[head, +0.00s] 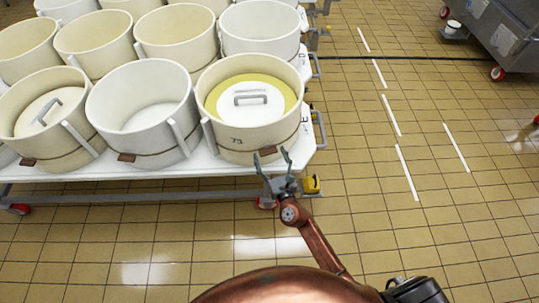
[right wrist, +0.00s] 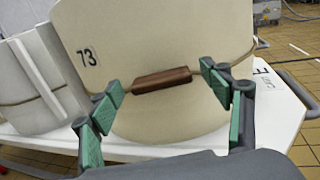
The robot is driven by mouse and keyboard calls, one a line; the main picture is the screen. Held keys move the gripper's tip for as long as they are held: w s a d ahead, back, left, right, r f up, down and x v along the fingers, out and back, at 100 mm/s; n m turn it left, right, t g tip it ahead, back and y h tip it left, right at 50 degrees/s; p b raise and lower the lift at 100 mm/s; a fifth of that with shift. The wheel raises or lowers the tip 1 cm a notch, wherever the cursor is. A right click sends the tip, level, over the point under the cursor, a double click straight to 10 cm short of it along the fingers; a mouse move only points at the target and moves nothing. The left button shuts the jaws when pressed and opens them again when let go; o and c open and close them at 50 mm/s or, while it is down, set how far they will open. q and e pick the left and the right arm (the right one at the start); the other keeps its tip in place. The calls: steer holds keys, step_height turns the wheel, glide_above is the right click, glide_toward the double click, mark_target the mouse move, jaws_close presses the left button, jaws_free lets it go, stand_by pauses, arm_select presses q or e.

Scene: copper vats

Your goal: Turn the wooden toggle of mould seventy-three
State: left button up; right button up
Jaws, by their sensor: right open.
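Mould seventy-three (head: 250,112) is a cream round tub at the front right corner of the white cart, with "73" on its wall and a white handled lid (head: 249,99) inside. Its wooden toggle (head: 268,150) is a small brown bar on the cord round the tub. In the right wrist view the toggle (right wrist: 162,79) lies nearly level, its right end slightly higher, between my open fingers. My right gripper (head: 272,161) is open in front of it; the green pads (right wrist: 165,100) stand to either side. I cannot tell whether they touch it. My left gripper is not in view.
A white mould (head: 140,105) and another cream mould (head: 40,115) stand to the left, also with brown toggles. More moulds stand behind. The white cart's edge (head: 200,172) and its grey corner handle (head: 320,130) are close to my right arm. The tiled floor (head: 400,210) is open to the right.

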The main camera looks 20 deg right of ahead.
steer(key=shift+w, duration=0.2)
steer(key=shift+c, duration=0.2)
steer(key=c, duration=1.1)
